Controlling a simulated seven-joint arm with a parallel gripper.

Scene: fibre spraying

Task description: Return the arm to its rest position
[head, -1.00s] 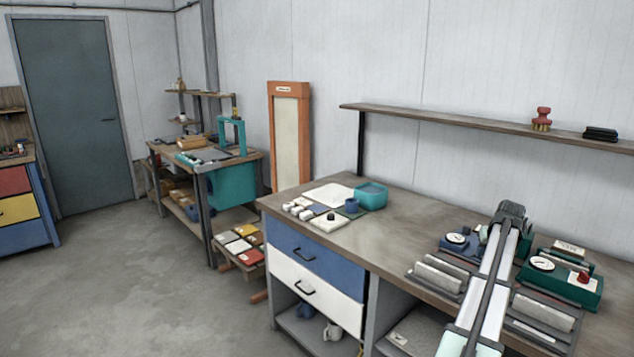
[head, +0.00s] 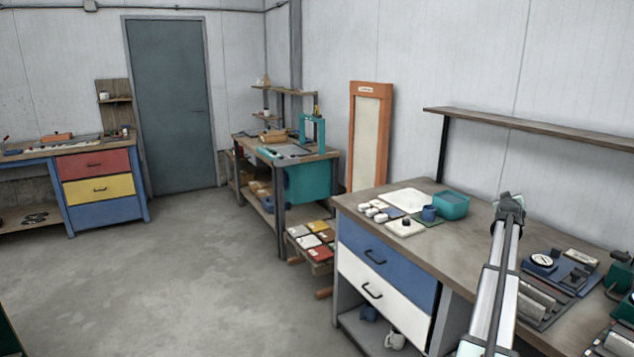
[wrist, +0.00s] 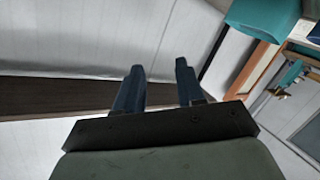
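My gripper (wrist: 159,85) shows in the wrist view with its two dark fingers apart and nothing between them. The wrist view is strongly tilted; a dark shelf edge and the pale wall lie behind the fingers. In the head view my arm reaches up from the lower right over the near workbench (head: 463,226), and its dark end is level with the back of the bench. The fingers cannot be made out in the head view.
The bench holds a teal bin (head: 451,206), a white tray (head: 405,199) and machines (head: 555,275) right of my arm. A wall shelf (head: 540,126) runs above. An orange-framed panel (head: 369,140) stands behind. Open floor (head: 180,270) lies left.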

